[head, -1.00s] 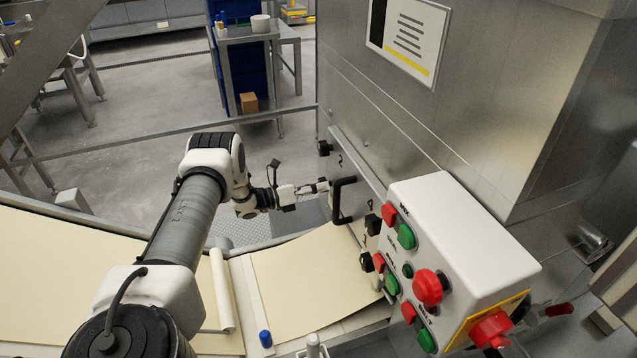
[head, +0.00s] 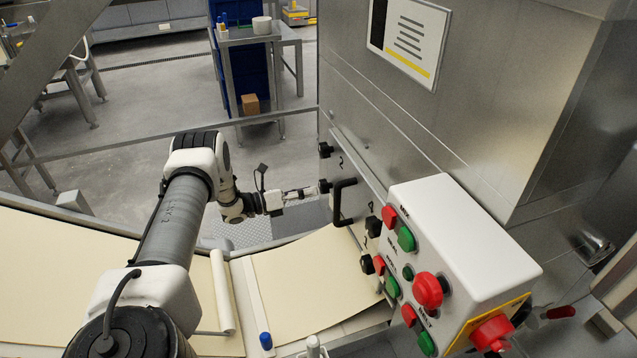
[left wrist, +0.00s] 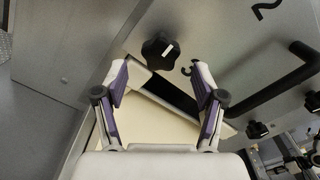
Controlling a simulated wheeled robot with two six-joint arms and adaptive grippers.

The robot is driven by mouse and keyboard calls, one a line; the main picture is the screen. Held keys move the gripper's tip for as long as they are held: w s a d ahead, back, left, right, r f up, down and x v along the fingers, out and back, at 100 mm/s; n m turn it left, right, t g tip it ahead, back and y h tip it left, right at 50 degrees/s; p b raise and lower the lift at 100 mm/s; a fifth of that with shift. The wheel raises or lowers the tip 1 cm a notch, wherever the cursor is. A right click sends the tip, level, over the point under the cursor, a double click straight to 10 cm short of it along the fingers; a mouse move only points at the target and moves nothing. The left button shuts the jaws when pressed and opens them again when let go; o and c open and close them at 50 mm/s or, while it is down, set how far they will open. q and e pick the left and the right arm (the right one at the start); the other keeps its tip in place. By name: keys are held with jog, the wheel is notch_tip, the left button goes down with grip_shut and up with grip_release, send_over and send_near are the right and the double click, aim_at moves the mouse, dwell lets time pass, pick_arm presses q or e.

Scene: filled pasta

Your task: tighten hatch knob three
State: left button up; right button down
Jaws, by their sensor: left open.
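My left gripper (head: 316,190) is open and empty, facing the front of the steel hatch. A black lobed hatch knob (left wrist: 160,50) with a white mark lies just beyond and between the fingertips (left wrist: 160,78) in the left wrist view, apart from them. A curved dark label beside it looks like a 3, partly cut by a finger. In the head view this knob (head: 325,186) shows at the tips of the fingers. Another hatch knob (head: 325,149) sits above it, and two more (head: 373,226) (head: 366,263) sit to the lower right. My right gripper is out of view.
A black hatch handle (head: 340,203) stands out close to the right of the left gripper. A white control box (head: 455,230) with red and green buttons juts out further right. A cream pasta sheet (head: 310,280) lies below. The space left of the hatch is open floor.

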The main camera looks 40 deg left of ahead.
pick_arm(q)
jog(key=v, duration=0.8)
